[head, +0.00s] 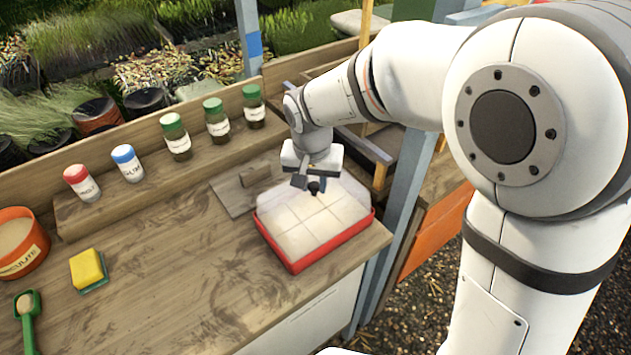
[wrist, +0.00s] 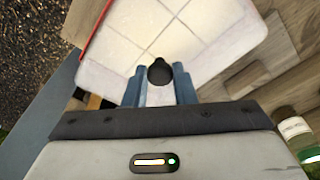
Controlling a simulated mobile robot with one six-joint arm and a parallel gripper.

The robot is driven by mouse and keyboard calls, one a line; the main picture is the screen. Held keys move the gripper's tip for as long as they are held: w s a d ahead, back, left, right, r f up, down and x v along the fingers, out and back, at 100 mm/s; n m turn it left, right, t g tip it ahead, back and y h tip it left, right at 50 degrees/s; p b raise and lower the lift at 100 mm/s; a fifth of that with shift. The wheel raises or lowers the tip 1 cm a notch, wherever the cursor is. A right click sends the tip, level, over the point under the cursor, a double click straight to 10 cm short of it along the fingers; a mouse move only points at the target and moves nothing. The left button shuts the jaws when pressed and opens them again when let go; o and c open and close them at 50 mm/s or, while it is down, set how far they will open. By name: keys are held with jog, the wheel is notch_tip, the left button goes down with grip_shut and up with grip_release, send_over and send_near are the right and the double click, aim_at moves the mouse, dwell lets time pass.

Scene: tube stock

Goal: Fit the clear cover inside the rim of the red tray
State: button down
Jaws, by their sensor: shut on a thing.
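The red tray (head: 330,252) lies near the right end of the wooden bench, and a piece of its red rim shows in the wrist view (wrist: 97,32). The pale clear cover (head: 305,222) lies over the tray, with grid lines showing on or through it. My gripper (head: 308,186) is shut on the cover's dark knob (wrist: 160,71), near the back of the tray in the head view. The red rim shows along the left, front and right. In the wrist view the cover (wrist: 135,40) reaches past the visible rim. I cannot tell whether its far edge is inside the rim.
A wooden board with a block (head: 240,190) lies behind-left of the tray. Green-capped jars (head: 217,120) and red- and blue-capped jars (head: 127,162) stand on the back ledge. A yellow sponge (head: 88,268), green scoop (head: 27,315) and orange pot (head: 22,245) are left. Bench middle is clear.

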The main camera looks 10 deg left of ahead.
jog(key=shift+f+b, duration=0.4)
jog(key=shift+b, duration=0.05)
dwell(0.8)
dwell(0.5)
jog(key=c, duration=1.1)
grip_release()
jog(key=shift+r, duration=0.1)
jog(key=shift+r+p, duration=2.75)
jog(key=shift+r, duration=1.25)
